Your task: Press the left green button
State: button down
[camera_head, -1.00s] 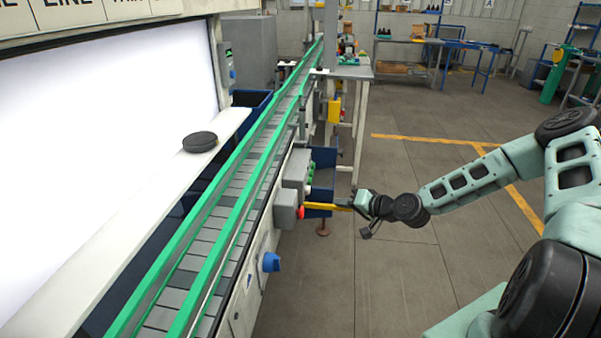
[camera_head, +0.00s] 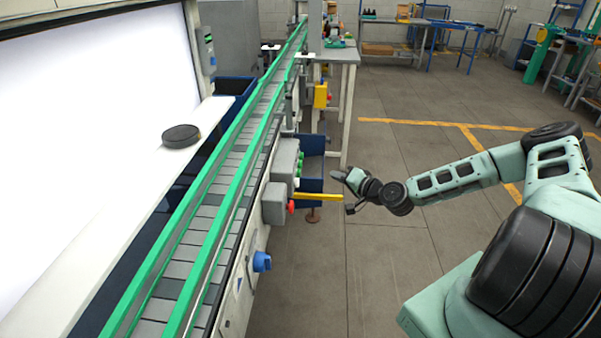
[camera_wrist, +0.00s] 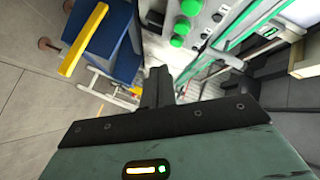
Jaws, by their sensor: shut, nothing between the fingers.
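Green buttons (camera_head: 300,164) sit on the side of a grey control box (camera_head: 285,160) beside the conveyor. In the wrist view several round green buttons (camera_wrist: 182,26) stand in a row on a grey panel, above the fingertips in the picture. I cannot tell which one is meant by left. My gripper (camera_head: 336,174) is shut and empty, to the right of the green buttons in the head view and apart from them. Its dark fingers (camera_wrist: 158,86) are together in the wrist view and point towards the panel side.
A yellow bar (camera_head: 318,196) juts out below my gripper, near a red button (camera_head: 291,207) on a lower grey box (camera_head: 273,203). A blue bin (camera_head: 312,183) is behind the bar. The green-railed conveyor (camera_head: 215,220) runs along the left.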

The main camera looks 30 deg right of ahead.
aim_at(298, 173)
jog(key=w+a+p, duration=0.1)
jog(key=w+a, duration=0.3)
jog(key=a, duration=0.2)
jog(key=shift+w+a, duration=0.2)
jog(key=shift+a, duration=0.05)
dwell(2.0)
jog(key=shift+w+a, duration=0.1)
jog(key=shift+a, duration=0.1)
